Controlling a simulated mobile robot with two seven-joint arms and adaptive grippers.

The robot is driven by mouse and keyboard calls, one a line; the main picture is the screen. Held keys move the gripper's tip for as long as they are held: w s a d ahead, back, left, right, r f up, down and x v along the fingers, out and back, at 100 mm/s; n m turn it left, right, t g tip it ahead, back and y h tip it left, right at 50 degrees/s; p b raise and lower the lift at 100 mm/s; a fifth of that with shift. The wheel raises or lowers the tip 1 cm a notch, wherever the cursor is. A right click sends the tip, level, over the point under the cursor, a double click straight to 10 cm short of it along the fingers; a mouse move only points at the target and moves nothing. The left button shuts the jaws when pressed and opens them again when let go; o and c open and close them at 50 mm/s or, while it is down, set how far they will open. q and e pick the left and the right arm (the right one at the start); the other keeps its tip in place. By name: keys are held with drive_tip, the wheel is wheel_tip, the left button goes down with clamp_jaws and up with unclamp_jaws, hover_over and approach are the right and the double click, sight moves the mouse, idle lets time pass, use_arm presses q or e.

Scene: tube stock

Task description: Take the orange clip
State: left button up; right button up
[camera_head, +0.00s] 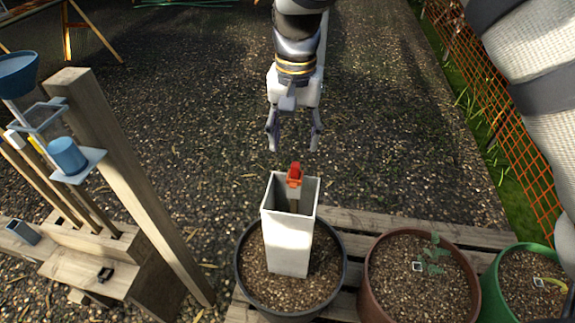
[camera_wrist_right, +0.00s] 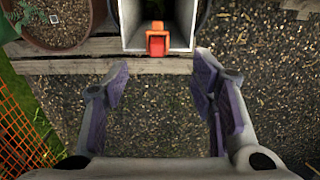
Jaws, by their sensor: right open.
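The orange clip (camera_head: 295,175) sits at the top rim of a tall white square tube (camera_head: 288,240), on its far side. The tube stands upright in a dark pot of soil. In the right wrist view the clip (camera_wrist_right: 157,40) shows ahead of the fingers, centred at the tube's edge (camera_wrist_right: 130,20). My right gripper (camera_head: 294,142) is open and empty, above and beyond the clip in the head view. Its two fingers (camera_wrist_right: 162,95) are spread wide in the wrist view, apart from the clip. My left gripper is not in view.
The dark pot (camera_head: 242,282) stands on a slatted wooden pallet (camera_head: 345,219). A brown pot (camera_head: 368,290) and a green pot (camera_head: 492,290) with seedlings stand to the right. A wooden post (camera_head: 125,180) and tool rack are at left. Orange mesh fence (camera_head: 500,110) runs at right.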

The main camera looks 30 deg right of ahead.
sight(295, 166)
drive_tip(key=f, duration=0.9)
drive_tip(key=shift+s+f+b, duration=0.15)
drive_tip(key=shift+s+b, duration=0.15)
drive_tip(key=shift+s, duration=0.05)
drive_tip(key=c, duration=0.8)
